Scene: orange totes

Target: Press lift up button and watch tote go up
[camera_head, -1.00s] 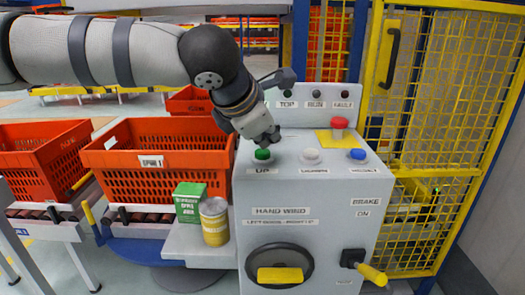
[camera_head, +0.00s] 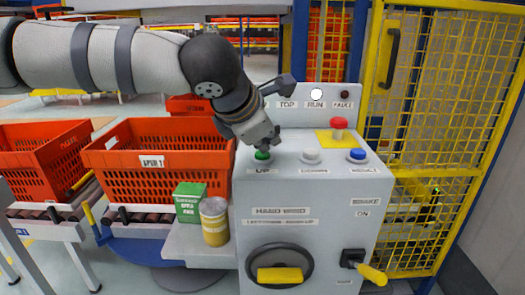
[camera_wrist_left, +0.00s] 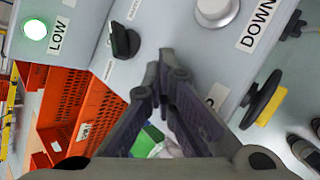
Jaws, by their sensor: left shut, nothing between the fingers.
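The grey control console (camera_head: 310,190) stands in the middle of the head view. Its green UP button (camera_head: 262,155) is at the left of the top panel. My left gripper (camera_head: 268,142) is shut and empty, with its fingertips pointing down right at the green button; they look in contact, but the exact touch is hidden. In the left wrist view the closed fingers (camera_wrist_left: 166,70) cover the button. The RUN lamp (camera_head: 316,94) is lit white. An orange tote (camera_head: 165,138) sits on the rollers left of the console. My right gripper is out of view.
A white button (camera_head: 311,156), a blue button (camera_head: 357,155) and a red mushroom button (camera_head: 338,123) share the panel. A green box (camera_head: 189,203) and a yellow can (camera_head: 214,228) stand on the side shelf. Yellow mesh fencing (camera_head: 440,120) closes the right. A green LOW lamp (camera_wrist_left: 35,29) glows.

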